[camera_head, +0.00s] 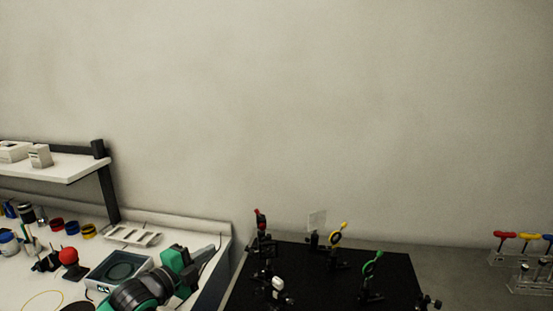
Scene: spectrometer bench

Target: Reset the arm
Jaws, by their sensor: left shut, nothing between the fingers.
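My left arm, black with green parts, comes in at the bottom of the head view, left of centre. Its gripper (208,252) points up and to the right over the right end of the white bench (40,292). Its fingers are shut with nothing between them. The gripper is apart from the optics on the black board (330,274). My right gripper is not in view.
A square device (119,270) sits just left of my arm, with a white slotted tray (133,235) behind. A shelf (60,167) stands at the left. Optic mounts, including a green ring (372,264), stand on the board. Coloured-handled tools (530,238) are racked far right.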

